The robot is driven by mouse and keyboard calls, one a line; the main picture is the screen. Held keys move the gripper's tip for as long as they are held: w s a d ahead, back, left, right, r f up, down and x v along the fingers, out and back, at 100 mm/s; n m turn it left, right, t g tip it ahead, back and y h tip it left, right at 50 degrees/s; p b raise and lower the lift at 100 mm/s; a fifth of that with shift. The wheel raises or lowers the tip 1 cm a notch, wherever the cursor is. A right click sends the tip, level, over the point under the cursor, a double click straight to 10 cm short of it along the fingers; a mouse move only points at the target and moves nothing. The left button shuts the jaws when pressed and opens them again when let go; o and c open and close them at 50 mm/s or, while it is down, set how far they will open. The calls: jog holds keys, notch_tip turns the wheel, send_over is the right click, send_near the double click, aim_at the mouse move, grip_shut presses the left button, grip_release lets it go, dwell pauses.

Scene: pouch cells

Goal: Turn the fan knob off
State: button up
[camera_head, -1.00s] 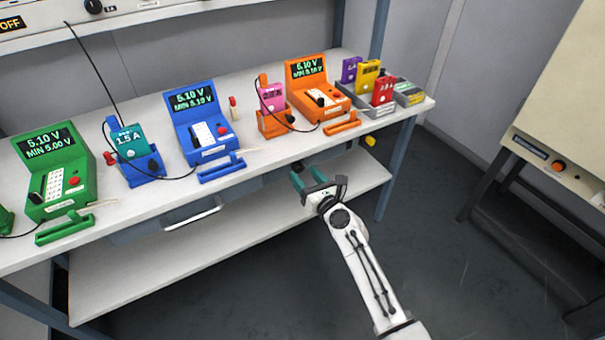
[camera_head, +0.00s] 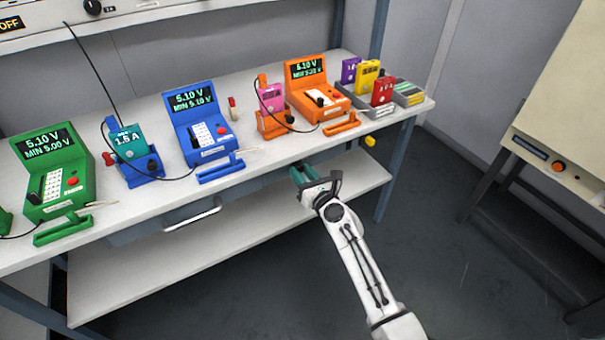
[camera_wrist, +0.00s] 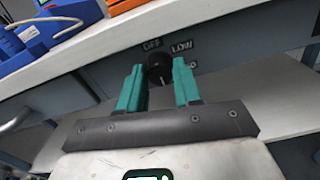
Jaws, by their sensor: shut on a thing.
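A round black knob (camera_wrist: 159,69) is on the bench's front edge in the wrist view, with the labels OFF (camera_wrist: 152,44) and LOW (camera_wrist: 182,47) above it. My gripper (camera_wrist: 160,76) has its two teal fingers on either side of the knob, shut on it. A small pale mark shows low on the knob's face; which label it points to is hard to tell. In the head view my gripper (camera_head: 303,174) is at the bench's front edge, below the orange device, and the knob is hidden there.
Green (camera_head: 60,178), blue (camera_head: 205,130) and orange (camera_head: 318,92) testers stand on the white bench top (camera_head: 270,155). A drawer handle (camera_head: 193,214) is left of my gripper. A lower shelf (camera_head: 200,250) lies beneath. Another black knob (camera_head: 92,6) is on the upper shelf.

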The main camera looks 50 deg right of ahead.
jog(key=shift+c, duration=0.9)
